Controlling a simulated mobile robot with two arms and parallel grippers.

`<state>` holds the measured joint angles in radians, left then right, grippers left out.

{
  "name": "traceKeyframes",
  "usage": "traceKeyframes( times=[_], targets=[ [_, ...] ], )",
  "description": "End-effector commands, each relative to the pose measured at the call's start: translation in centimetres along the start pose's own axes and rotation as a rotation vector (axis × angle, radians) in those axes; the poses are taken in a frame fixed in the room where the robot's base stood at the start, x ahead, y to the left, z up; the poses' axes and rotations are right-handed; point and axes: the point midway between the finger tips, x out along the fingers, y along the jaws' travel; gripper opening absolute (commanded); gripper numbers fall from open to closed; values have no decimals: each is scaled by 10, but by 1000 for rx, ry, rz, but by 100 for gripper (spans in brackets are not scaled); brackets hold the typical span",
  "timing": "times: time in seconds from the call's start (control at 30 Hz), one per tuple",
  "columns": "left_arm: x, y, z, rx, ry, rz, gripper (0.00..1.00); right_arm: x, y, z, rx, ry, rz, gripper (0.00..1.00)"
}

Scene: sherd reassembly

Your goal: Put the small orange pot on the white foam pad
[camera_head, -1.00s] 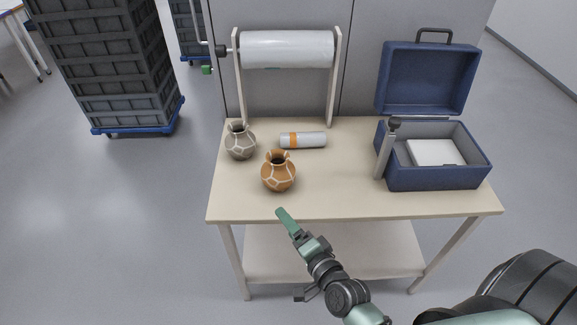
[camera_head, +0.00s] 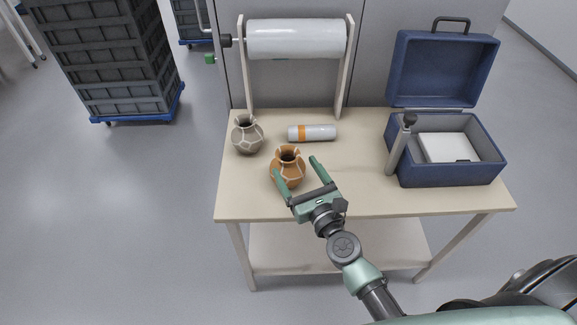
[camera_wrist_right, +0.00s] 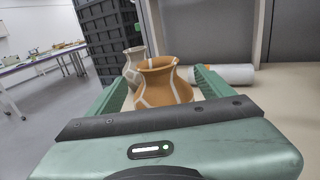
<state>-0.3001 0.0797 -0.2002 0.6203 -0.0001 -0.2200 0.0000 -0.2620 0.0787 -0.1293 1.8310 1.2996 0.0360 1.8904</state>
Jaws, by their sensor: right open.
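The small orange pot (camera_head: 287,163) has pale seam lines and stands upright on the table, left of its middle. My right gripper (camera_head: 297,165) is open, with one finger in front of the pot's left side and the other to its right. In the right wrist view the orange pot (camera_wrist_right: 163,84) shows between the two spread fingers (camera_wrist_right: 160,85); I cannot tell whether they touch it. The white foam pad (camera_head: 448,148) lies inside the open blue case (camera_head: 445,179) at the table's right. My left gripper is not in view.
A grey pot (camera_head: 247,135) with pale seams stands behind and left of the orange one. A white cylinder with an orange band (camera_head: 312,133) lies behind it. A dark-topped upright post (camera_head: 399,150) stands at the case's left side. The table (camera_head: 365,200) is bare at front right.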

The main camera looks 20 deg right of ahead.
Motion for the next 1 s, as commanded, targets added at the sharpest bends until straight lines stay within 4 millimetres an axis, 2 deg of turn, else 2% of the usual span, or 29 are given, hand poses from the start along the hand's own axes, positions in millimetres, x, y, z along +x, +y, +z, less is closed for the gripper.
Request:
traceKeyframes(
  times=[0.27, 0.4, 0.67, 0.77, 0.97, 1.0],
  targets=[
    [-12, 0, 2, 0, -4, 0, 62, 39, 3, 5, -5, -1, 2, 82],
    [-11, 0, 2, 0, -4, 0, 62, 54, 3, 2, -6, 1, 2, 82],
    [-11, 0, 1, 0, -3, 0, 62, 58, 3, 2, -6, 1, 2, 82],
    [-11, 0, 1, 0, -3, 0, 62, 58, 3, 2, -6, 1, 2, 59],
    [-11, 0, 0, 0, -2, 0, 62, 58, 3, 2, -6, 1, 2, 4],
    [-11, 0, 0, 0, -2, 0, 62, 58, 3, 2, -6, 1, 2, 0]
  ],
)
